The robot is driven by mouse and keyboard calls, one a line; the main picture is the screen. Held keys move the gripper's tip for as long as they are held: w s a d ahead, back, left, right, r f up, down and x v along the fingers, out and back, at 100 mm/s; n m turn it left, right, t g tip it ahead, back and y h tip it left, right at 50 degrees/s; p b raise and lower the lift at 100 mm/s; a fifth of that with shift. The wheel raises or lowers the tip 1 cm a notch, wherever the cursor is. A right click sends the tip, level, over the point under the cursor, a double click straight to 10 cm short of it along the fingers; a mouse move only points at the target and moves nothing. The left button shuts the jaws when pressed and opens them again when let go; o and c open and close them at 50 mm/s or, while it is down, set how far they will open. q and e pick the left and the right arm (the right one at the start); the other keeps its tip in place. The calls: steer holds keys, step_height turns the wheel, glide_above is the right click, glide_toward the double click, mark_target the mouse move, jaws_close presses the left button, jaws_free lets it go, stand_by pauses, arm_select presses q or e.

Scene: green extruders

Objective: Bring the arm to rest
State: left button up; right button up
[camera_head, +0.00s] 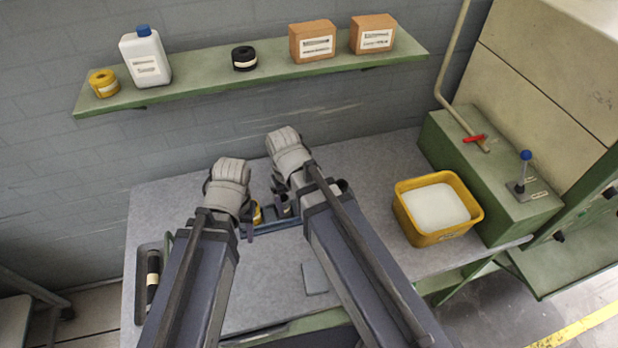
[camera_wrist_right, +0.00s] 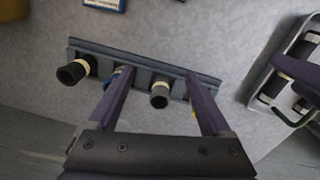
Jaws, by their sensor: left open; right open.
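My left gripper (camera_head: 248,228) is low over the grey worktable (camera_head: 265,290), partly hidden by its own arm; its jaws are open. My right gripper (camera_head: 283,208) is beside it to the right. In the right wrist view my right gripper (camera_wrist_right: 158,80) is open, with its two fingers apart above a blue-grey rack (camera_wrist_right: 135,65). A dark cylinder with a pale band (camera_wrist_right: 160,96) stands in the rack between the fingers, and I cannot tell if they touch it. Another banded dark cylinder (camera_wrist_right: 75,71) stands at the rack's left end.
A tray with a dark cylinder (camera_head: 152,275) lies at the table's left edge. A yellow bin (camera_head: 437,237) with white contents stands right, beside a green machine (camera_head: 500,190) with a blue-knobbed lever (camera_head: 525,157). A flat grey plate (camera_head: 315,277) lies between my arms. A green shelf (camera_head: 200,92) hangs behind.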

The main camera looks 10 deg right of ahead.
steer(key=s+a+n, duration=0.1)
steer(key=s+a, duration=0.2)
steer(key=s, duration=0.2)
steer(key=shift+s, duration=0.4)
step_height(320, 180, down, 4)
steer(key=b, duration=0.3)
steer(key=shift+r+b, duration=0.25)
steer(key=shift+b, duration=0.05)
stand_by(0.4)
